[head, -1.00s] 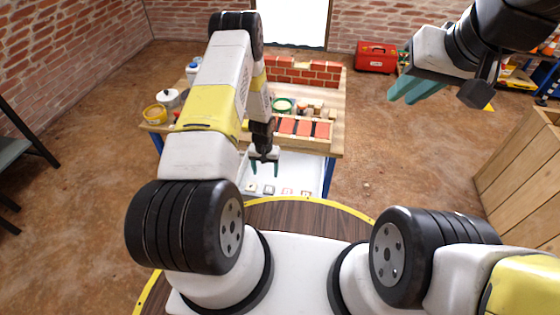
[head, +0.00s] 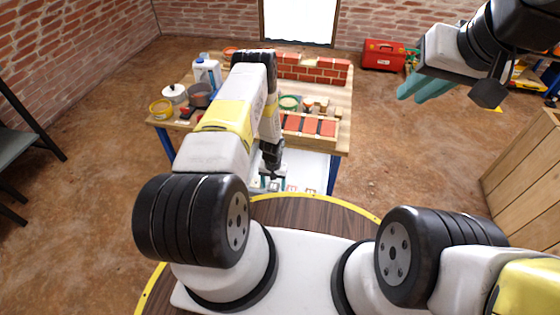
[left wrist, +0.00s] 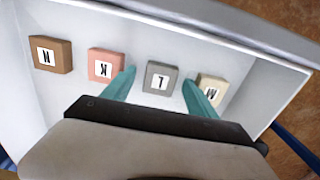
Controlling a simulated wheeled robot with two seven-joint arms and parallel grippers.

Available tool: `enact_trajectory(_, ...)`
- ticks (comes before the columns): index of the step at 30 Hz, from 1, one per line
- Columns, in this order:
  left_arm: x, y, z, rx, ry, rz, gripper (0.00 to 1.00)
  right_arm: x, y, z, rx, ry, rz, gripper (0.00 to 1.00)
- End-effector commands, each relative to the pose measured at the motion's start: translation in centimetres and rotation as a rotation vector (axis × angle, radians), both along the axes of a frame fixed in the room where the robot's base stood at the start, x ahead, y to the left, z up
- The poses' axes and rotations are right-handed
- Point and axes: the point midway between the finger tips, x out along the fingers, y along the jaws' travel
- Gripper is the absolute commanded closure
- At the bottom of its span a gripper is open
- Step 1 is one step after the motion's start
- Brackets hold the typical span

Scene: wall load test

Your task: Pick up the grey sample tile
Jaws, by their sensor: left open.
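The grey tile (left wrist: 160,77), marked L, lies in the white tray (left wrist: 190,40) in the left wrist view. My left gripper (left wrist: 158,88) is open and empty; its teal fingers appear on either side of the grey tile. I cannot tell whether they touch it. In the head view my left gripper (head: 273,184) is low over the tray at the bench front, partly hiding the tiles. My right gripper (head: 411,94) is raised at the upper right, far from the tray; its angle hides whether its fingers are apart.
A beige tile M (left wrist: 212,88) sits close beside one left finger, and a pink tile K (left wrist: 105,66) beside the other. A brown tile N (left wrist: 52,55) is further left. The tray's raised wall (left wrist: 215,37) runs behind the row. Red bricks (head: 312,70) stand on the bench.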

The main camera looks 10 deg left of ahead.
Motion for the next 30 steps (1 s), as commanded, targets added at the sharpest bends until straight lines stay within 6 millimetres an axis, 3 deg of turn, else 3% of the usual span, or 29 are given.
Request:
enact_trajectory(2, 0.0, 0.0, 0.0, 0.000, 0.000, 0.000, 0.37, 0.0, 0.0, 0.0, 0.000, 0.000, 0.000, 0.80)
enact_trajectory(12, 0.0, 0.0, 0.1, 0.000, 0.000, 0.000, 1.00, 0.0, 0.0, 0.0, 0.000, 0.000, 0.000, 0.80)
enact_trajectory(20, 0.1, 0.0, 0.4, 0.000, -0.001, 0.000, 1.00, 0.0, 0.0, 0.0, 0.000, 0.000, 0.000, 0.80)
enact_trajectory(30, 0.2, 0.0, 6.6, 0.000, -0.003, 0.000, 1.00, 0.0, 0.0, 0.0, 0.000, 0.000, 0.000, 0.80)
